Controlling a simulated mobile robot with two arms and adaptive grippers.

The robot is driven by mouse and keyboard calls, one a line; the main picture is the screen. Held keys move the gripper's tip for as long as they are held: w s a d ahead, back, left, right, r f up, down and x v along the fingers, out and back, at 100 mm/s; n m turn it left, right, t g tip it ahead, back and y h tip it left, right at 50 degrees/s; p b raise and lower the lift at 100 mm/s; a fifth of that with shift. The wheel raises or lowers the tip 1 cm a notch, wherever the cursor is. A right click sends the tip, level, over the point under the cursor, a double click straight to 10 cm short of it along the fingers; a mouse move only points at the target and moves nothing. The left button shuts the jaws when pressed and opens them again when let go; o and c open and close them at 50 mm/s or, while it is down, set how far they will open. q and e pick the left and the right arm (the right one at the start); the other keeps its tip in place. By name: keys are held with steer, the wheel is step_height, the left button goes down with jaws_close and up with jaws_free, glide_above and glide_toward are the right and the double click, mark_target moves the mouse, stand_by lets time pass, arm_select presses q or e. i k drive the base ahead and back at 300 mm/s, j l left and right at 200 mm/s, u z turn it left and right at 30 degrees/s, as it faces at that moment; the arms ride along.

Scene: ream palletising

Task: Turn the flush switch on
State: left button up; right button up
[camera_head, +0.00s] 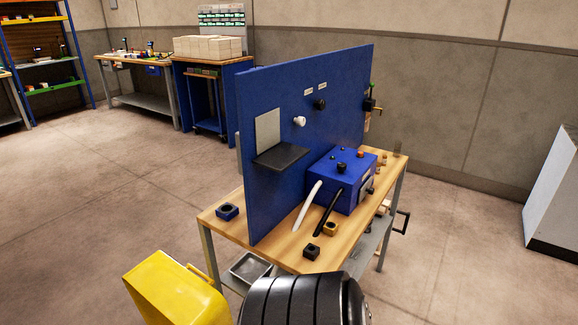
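A blue upright panel (285,90) stands on a wooden-topped workbench (272,258). Two round knobs stick out of its face, one white (299,121) and one black (320,104). Two small white labels (308,92) sit above them. A blue box (338,188) on the bench has small black and orange knobs on top and a white and a black hose in front. I cannot tell which of these is the flush switch, or its state. Neither of my grippers is in view.
A dark shelf (281,157) juts from the panel below a pale plate. Small blue, black and yellow blocks lie on the bench. A yellow object (172,290) and a black ribbed shape fill the near edge.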

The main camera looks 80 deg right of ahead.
mark_target(341, 167)
steer(key=z, duration=3)
